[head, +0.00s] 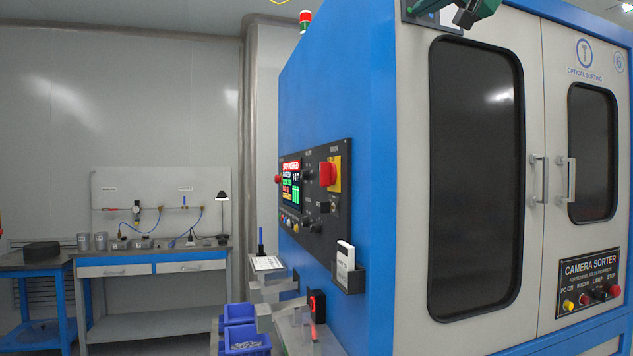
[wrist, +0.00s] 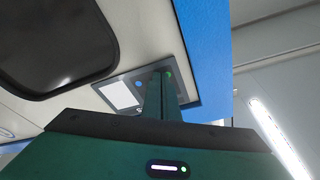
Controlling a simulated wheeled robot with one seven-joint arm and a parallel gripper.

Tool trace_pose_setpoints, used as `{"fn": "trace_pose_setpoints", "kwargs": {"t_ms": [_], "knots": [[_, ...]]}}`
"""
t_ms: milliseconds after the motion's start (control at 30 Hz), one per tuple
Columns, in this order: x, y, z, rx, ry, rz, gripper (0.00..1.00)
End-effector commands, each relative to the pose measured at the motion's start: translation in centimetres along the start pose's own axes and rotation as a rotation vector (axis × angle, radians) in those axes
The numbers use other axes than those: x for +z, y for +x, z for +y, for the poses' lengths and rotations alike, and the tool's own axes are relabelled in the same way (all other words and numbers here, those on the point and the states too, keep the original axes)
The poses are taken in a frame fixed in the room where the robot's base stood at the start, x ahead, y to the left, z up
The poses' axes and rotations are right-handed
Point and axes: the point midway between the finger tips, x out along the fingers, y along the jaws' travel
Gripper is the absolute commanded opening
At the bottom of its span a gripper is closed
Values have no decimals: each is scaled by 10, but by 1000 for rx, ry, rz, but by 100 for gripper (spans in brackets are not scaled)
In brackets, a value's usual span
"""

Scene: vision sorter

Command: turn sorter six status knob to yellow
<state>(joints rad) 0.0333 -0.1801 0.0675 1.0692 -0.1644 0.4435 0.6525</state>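Sorter six is the large blue and white cabinet (head: 545,60) with a round 6 mark at its upper right. A small grey panel (head: 412,12) sits high on its front, cut by the top edge of the head view.
A side control panel (head: 318,195) carries a screen and a red knob on yellow. Door handles (head: 538,180) stick out from the front. A lower panel (head: 590,282) reads camera sorter. A workbench (head: 150,255) stands far left, with blue bins (head: 243,338) nearer.

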Motion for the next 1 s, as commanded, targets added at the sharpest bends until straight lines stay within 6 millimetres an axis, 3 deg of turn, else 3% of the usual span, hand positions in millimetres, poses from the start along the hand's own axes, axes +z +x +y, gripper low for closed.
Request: {"fn": "trace_pose_setpoints", "kwargs": {"t_ms": [467, 1000], "knots": [[7, -3, -2, 0, 1, 2, 0], [-6, -53, -2, 0, 0, 1, 0]]}}
